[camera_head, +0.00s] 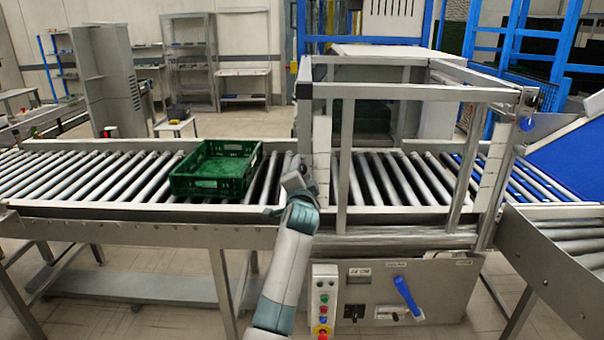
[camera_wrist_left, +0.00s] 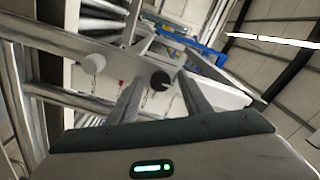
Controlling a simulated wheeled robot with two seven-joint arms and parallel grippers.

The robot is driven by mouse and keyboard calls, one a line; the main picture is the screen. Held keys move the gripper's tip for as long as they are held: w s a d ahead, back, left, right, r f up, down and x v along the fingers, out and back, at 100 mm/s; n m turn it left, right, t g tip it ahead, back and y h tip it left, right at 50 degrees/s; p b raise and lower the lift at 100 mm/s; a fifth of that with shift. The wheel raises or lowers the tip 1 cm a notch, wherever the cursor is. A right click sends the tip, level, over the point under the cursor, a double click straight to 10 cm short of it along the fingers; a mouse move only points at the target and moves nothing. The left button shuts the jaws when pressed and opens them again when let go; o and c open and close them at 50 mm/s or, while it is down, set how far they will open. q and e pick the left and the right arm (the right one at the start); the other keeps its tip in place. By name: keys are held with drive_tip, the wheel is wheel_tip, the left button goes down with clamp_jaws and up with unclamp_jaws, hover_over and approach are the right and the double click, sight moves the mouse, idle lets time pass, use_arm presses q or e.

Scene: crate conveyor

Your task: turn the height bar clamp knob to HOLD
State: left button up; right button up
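A round black knob (camera_wrist_left: 160,80) shows in the left wrist view on a pale plate (camera_wrist_left: 225,92), with small red and dark marks around it. I take it for the height bar clamp knob; its pointing direction and any lettering are too small to read. My left gripper (camera_wrist_left: 160,76) is open, its two fingers on either side of the knob in that view; I cannot tell whether they touch it. In the head view my left gripper (camera_head: 297,172) is at the white upright plate on the frame's left post, and the knob is hidden there. My right gripper is not in view.
A green crate (camera_head: 215,184) sits on the roller conveyor (camera_head: 100,176) left of my gripper. A metal frame (camera_head: 400,92) stands over the rollers. A control panel with a blue lever (camera_head: 406,296) is below. A pale round knob (camera_wrist_left: 93,63) shows left of the black one.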

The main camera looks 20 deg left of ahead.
use_arm(q)
drive_tip(key=shift+s, duration=0.2)
drive_tip(key=shift+s+d, duration=0.2)
drive_tip(key=shift+s, duration=0.3)
drive_tip(key=b+v, duration=0.3)
drive_tip(key=v, duration=1.3)
drive_tip(key=shift+b, duration=0.35)
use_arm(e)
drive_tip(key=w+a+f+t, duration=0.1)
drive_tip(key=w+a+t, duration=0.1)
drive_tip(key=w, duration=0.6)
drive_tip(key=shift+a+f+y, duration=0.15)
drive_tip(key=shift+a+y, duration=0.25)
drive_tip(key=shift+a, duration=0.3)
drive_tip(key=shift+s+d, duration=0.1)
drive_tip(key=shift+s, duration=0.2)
